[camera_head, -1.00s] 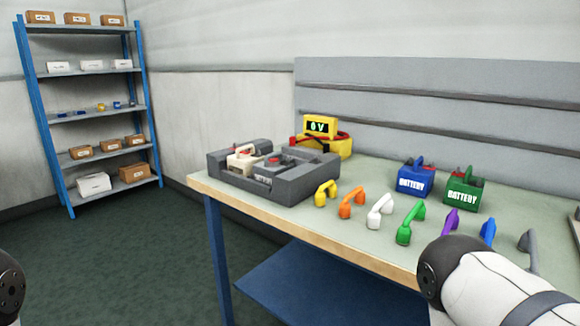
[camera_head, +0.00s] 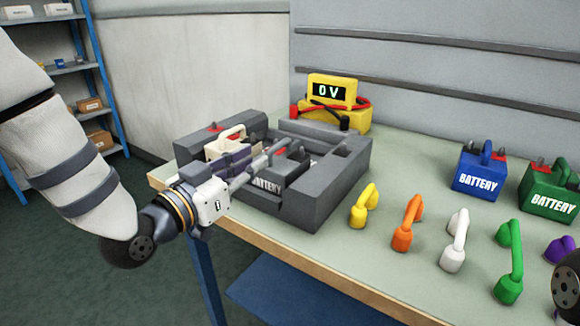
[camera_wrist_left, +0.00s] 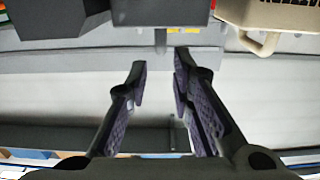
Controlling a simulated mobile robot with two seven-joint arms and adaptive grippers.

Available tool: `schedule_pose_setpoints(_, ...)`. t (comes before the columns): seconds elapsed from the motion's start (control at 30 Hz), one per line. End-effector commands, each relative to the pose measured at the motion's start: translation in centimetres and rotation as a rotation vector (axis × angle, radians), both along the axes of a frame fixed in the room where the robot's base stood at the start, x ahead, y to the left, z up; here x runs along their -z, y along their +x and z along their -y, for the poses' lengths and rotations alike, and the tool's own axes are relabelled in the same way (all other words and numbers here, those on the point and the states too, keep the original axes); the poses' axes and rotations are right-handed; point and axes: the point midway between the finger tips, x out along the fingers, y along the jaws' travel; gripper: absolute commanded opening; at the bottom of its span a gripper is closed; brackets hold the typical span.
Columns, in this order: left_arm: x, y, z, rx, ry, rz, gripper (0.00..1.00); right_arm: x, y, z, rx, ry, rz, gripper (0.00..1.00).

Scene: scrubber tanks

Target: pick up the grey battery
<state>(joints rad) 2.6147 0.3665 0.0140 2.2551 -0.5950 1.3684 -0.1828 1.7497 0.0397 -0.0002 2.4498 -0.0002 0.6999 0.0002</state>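The grey battery (camera_head: 266,184), with a white BATTERY label, sits in the grey tray-like holder (camera_head: 325,190) on the bench. My left gripper (camera_head: 262,156) reaches in from the left over the holder's near left side and covers part of this battery. In the left wrist view the two fingers (camera_wrist_left: 160,68) stand apart with nothing between them. Dark grey blocks (camera_wrist_left: 160,12) show beyond the fingertips; I cannot tell which is the battery. My right gripper is out of view.
A cream battery (camera_head: 226,140) sits behind the left fingers. A yellow 0 V meter (camera_head: 332,92) stands behind the holder. Blue (camera_head: 478,172) and green (camera_head: 550,192) batteries stand at right. Several coloured handles, including a yellow one (camera_head: 364,206), line the front.

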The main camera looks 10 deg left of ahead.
Motion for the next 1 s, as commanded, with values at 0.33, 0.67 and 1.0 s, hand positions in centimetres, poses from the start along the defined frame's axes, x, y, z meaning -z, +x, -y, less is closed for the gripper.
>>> schedule_pose_setpoints(0.33,0.6,5.7,2.0,0.000,0.002,-0.008,0.21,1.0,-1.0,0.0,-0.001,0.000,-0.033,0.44)
schedule_pose_setpoints(0.67,0.5,9.2,3.1,-0.001,-0.001,-0.010,0.21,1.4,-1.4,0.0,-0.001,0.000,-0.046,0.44)
schedule_pose_setpoints(1.0,0.4,9.1,3.1,-0.001,0.000,-0.009,0.00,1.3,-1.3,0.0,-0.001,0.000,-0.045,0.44)
